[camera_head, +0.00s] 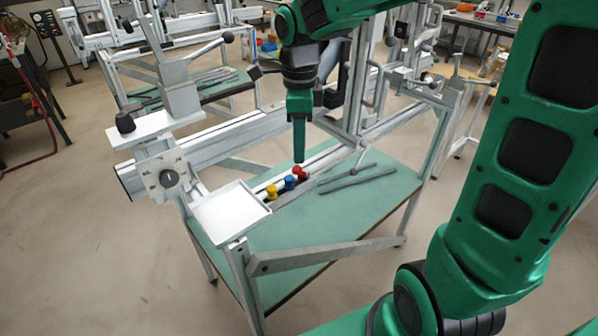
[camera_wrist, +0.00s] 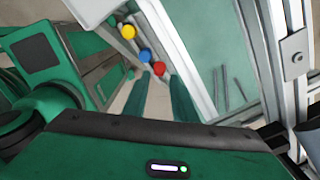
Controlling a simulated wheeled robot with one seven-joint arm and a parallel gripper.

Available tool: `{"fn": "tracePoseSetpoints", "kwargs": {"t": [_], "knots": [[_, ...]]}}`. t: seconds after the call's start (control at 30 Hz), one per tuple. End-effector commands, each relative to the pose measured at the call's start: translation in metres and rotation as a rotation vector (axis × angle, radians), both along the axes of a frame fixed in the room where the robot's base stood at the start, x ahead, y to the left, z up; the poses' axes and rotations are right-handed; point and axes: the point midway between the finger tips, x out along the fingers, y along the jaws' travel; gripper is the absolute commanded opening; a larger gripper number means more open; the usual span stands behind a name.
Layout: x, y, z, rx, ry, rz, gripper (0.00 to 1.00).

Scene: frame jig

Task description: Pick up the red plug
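The red plug (camera_head: 300,172) sits in a row with a blue plug (camera_head: 290,182) and a yellow plug (camera_head: 272,192) on the jig's rail, at the right end of the row. My gripper (camera_head: 299,160) points down with its fingertips just above the red plug in the head view. In the wrist view my gripper's two green fingers (camera_wrist: 157,76) stand apart, and the red plug (camera_wrist: 159,68) shows between and just beyond their tips. My gripper is open and empty. Whether the fingers reach down around the plug cannot be told.
A white tray (camera_head: 229,211) stands at the left end of the plug row. Dark rods (camera_head: 357,180) lie on the green tabletop (camera_head: 335,217) to the right. The jig's upright metal frame (camera_head: 358,75) rises behind my gripper. The front of the tabletop is clear.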

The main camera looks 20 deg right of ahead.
Motion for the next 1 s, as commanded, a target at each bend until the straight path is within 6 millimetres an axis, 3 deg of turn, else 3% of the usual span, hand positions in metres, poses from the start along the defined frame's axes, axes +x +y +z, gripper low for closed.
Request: {"fn": "tracePoseSetpoints", "kwargs": {"t": [0.27,0.6,0.87,0.9,1.0], "knots": [[0.000,-0.001,-0.020,-0.001,0.001,0.001,0.25],[0.001,-0.001,-0.062,-0.001,0.000,0.003,0.25],[0.002,-0.001,-0.065,-0.002,-0.001,0.003,0.25],[0.002,-0.001,-0.065,-0.002,-0.001,0.003,0.23],[0.002,-0.001,-0.064,-0.002,-0.001,0.002,0.00]]}}
